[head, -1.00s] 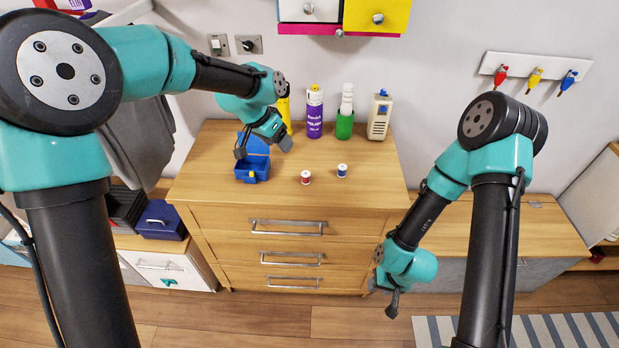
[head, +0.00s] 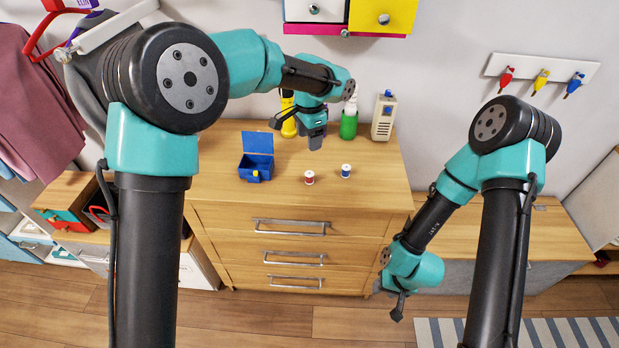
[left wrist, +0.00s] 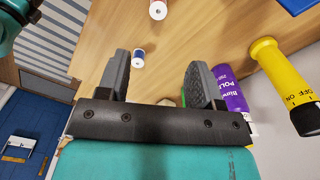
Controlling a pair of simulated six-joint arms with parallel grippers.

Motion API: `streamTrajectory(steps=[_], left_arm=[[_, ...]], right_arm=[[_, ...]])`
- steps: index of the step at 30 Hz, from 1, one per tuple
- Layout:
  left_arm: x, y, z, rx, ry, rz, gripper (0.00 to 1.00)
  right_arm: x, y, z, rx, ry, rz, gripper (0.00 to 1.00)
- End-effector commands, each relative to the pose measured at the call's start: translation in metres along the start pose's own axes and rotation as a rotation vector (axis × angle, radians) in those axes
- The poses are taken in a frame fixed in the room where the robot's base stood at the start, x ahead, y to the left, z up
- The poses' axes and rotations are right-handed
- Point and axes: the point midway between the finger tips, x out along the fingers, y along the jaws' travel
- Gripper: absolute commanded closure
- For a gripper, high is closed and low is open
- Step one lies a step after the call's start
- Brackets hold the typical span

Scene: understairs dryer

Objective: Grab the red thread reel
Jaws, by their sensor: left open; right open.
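The red thread reel (head: 309,177) stands on the wooden dresser top, left of a blue thread reel (head: 346,171). In the left wrist view the red reel (left wrist: 158,10) is at the top edge, partly cut off, beyond the fingertips. The blue reel (left wrist: 138,58) shows there beside the left-hand finger. My left gripper (head: 315,142) is open and empty, above the dresser and behind the red reel in the head view; its two spread fingers (left wrist: 157,65) show in the wrist view. My right gripper (head: 398,305) hangs low in front of the dresser, open and empty.
An open blue box (head: 256,168) stands left of the reels. A yellow torch (head: 288,118), a purple can (left wrist: 230,88), a green container (head: 348,125) and a beige device (head: 383,118) stand along the back. The dresser's front area is clear.

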Motion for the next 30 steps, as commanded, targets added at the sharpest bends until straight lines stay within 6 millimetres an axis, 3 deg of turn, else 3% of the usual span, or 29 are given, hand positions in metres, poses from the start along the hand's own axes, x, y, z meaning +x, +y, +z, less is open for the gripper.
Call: streamTrajectory(steps=[15,20,30], left_arm=[[0.088,0.0,0.001,0.0,-0.003,0.002,0.4],[0.1,0.0,0.001,0.0,-0.001,0.001,0.4],[0.101,0.0,0.0,0.0,0.0,0.001,0.4]], right_arm=[[0.0,0.0,0.0,0.0,0.0,0.0,0.57],[0.0,0.0,0.0,0.0,0.0,0.0,0.57],[0.0,0.0,0.0,0.0,0.0,0.0,0.57]])
